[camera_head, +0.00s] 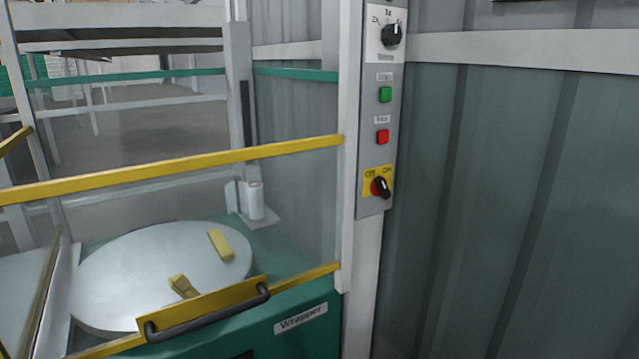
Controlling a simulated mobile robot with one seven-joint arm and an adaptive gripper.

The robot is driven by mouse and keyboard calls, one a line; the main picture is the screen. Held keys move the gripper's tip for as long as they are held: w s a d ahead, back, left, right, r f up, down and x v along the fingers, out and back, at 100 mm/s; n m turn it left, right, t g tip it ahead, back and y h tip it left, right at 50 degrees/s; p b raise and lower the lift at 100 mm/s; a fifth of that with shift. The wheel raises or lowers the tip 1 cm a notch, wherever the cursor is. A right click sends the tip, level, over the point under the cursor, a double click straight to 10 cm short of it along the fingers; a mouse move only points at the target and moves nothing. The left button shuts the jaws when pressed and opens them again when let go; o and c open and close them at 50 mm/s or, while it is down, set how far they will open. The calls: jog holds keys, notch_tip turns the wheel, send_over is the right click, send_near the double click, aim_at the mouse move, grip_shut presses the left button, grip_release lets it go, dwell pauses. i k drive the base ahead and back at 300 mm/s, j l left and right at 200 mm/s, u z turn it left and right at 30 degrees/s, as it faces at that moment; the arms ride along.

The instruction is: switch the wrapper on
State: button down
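The wrapper (305,318), a green machine with a name label on its front, stands at the lower middle. Its grey control panel (371,150) is on a pale post right of centre. Low on the panel is a red and black rotary switch (380,187) on a yellow plate marked Off and On. I cannot tell for sure which mark its black handle points to. Above it are a red button (382,137), a green button (385,94) and a black dial (391,35). My gripper is not in view.
A clear guard with yellow rails (200,161) and a dark handle (210,313) fronts the round turntable (130,260), which has yellow blocks on it. A white roll (255,200) stands behind. A ribbed wall (510,200) fills the right. Nothing visible covers the panel.

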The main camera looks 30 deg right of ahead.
aim_at(378, 186)
jog(key=z, duration=1.15)
